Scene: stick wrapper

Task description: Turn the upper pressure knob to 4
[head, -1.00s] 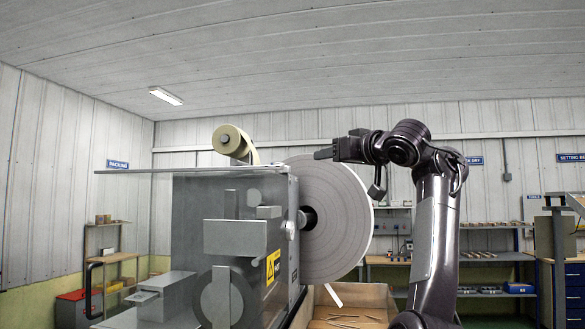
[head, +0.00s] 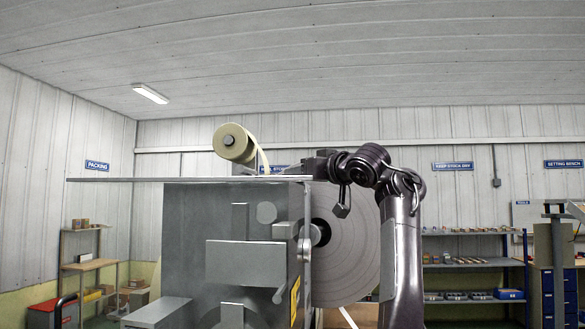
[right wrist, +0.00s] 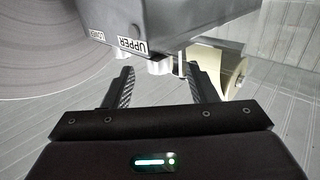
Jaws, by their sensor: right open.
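In the right wrist view, a dark housing (right wrist: 180,22) carries a white "UPPER" label (right wrist: 131,45) and a "LOWER" label beside it. A pale metal part that looks like the upper knob (right wrist: 158,66) sticks out at the housing's edge by the "UPPER" label; its scale cannot be read. My right gripper (right wrist: 162,82) is open, its fingers apart on either side of this part, with no clear contact. In the head view my right gripper (head: 296,166) is at the wrapper machine's top plate, pointing left, its fingertips hard to make out. My left gripper is out of view.
The grey wrapper machine (head: 185,230) fills the lower middle of the head view. A large paper reel (head: 345,260) stands at its right, close to my right arm. A small cream roll (head: 234,143) sits above the flat top plate (head: 120,180). Shelves line the back wall.

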